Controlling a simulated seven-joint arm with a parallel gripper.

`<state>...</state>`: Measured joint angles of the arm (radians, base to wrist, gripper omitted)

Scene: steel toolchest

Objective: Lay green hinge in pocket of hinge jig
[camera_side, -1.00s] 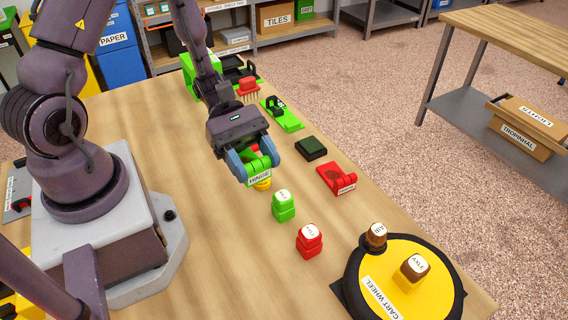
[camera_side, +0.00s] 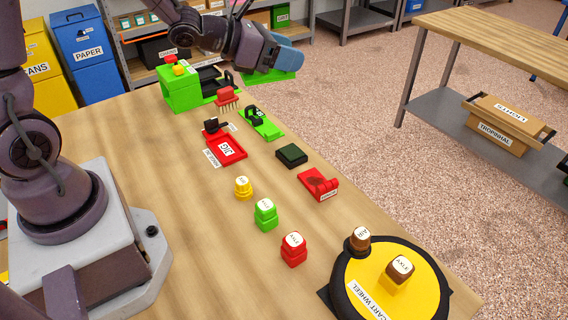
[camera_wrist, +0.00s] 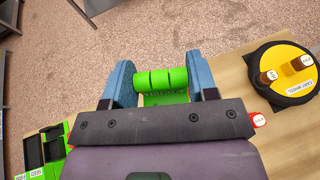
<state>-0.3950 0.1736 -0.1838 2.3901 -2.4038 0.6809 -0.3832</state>
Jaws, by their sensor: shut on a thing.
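The green hinge (camera_wrist: 162,80) is held between the blue fingers of my gripper (camera_wrist: 159,72) in the wrist view, its ribbed barrel crosswise. In the side view the hinge (camera_side: 268,76) shows as a green plate under my gripper (camera_side: 287,58), raised beyond the table's far edge. The red hinge jig (camera_side: 240,155), with a "JIG" label inside its frame and a black clamp at its back, lies on the table well away from the gripper. No hinge shows in its pocket.
A red hinge (camera_side: 318,184), a dark block (camera_side: 291,155), a green plate with black clamp (camera_side: 263,126) and a red brush (camera_side: 227,97) lie around the jig. Yellow (camera_side: 243,188), green (camera_side: 265,214) and red (camera_side: 293,250) stamps stand nearer. A cart wheel (camera_side: 436,275) lies at front right.

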